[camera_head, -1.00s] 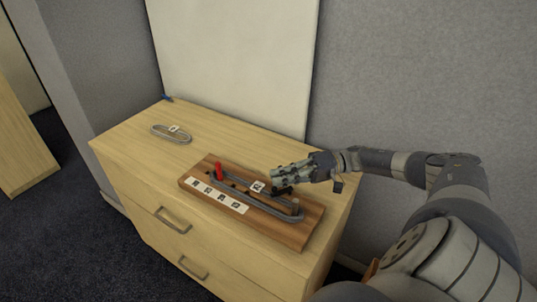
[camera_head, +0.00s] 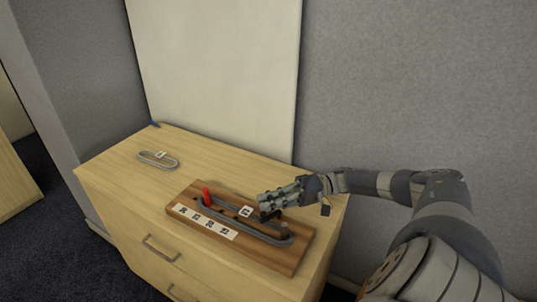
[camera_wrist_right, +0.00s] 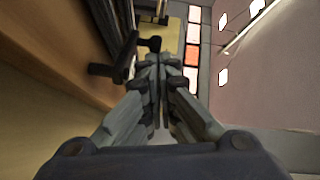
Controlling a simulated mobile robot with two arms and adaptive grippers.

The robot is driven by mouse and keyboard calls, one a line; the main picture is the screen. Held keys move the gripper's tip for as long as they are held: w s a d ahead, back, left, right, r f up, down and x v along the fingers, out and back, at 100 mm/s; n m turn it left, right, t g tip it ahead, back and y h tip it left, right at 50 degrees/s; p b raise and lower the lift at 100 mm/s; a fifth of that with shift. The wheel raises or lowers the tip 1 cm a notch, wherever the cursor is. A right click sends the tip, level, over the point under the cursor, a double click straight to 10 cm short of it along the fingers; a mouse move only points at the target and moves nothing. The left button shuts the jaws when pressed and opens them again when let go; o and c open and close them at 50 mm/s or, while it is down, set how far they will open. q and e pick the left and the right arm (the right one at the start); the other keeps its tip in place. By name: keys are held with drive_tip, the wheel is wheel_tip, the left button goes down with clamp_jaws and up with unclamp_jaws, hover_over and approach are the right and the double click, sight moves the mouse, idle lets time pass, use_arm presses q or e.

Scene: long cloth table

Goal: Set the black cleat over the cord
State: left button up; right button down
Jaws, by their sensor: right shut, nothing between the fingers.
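The wooden board (camera_head: 290,263) lies on the cabinet top. A grey cord (camera_head: 222,218) forms a long loop on it, around a red peg (camera_head: 207,195) at the left and a grey peg (camera_head: 284,230) at the right. A black piece, which looks like the cleat (camera_head: 268,216), shows just below my right gripper (camera_head: 262,201), near the cord. In the right wrist view a black T-shaped piece (camera_wrist_right: 127,62) stands beside the fingers. My right gripper is shut and empty. I cannot tell whether the black piece touches the cord. My left gripper is not in view.
A second grey loop (camera_head: 158,162) with a white tag lies at the back left of the cabinet top (camera_head: 120,180). White labels (camera_head: 205,221) run along the board's front. A pale panel (camera_head: 215,75) and a grey wall stand behind. The cabinet top's left part is mostly clear.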

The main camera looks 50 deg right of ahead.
idle(0.8)
drive_tip(key=v, duration=1)
drive_tip(key=shift+s+d, duration=0.15)
drive_tip(key=shift+d, duration=0.2)
drive_tip(key=shift+s+d+r, duration=0.1)
drive_tip(key=shift+s+d, duration=0.25)
drive_tip(key=shift+d, duration=0.15)
